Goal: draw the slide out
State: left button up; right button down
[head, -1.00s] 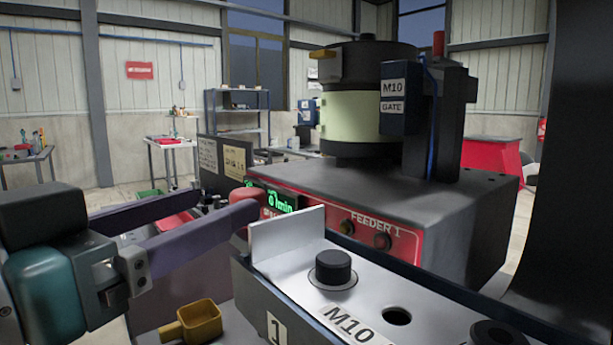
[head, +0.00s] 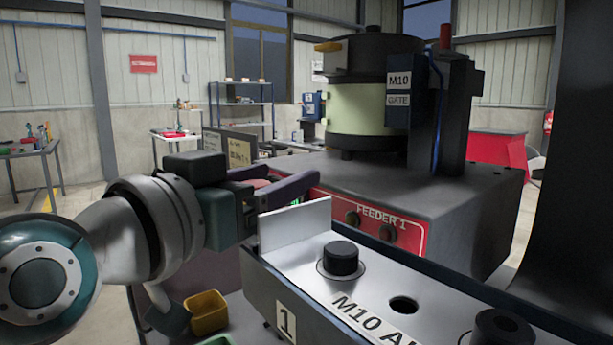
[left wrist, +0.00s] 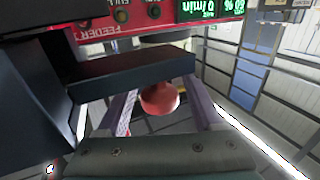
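A grey metal plate with an upright end tab (head: 294,223), a black knob (head: 341,257) and a round hole lies in a dark rail (head: 268,290) marked 1. Its label begins "M10". I cannot tell whether this plate is the slide. My left gripper (head: 291,175) is behind the tab, at the front of the feeder. In the left wrist view its two purple fingers (left wrist: 164,98) are open, one on each side of a red round knob (left wrist: 160,98), with gaps showing. The knob is mostly hidden in the head view. My right gripper is not in view.
The feeder base (head: 430,195) with its red FEEDER 1 panel and bowl drum (head: 368,105) stands behind the rail. A dark bar (left wrist: 130,75) crosses close above the fingers in the wrist view. A yellow container (head: 207,312) sits below my left arm.

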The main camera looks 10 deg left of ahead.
pick_arm(q)
grip_shut()
dwell(0.3)
dwell(0.9)
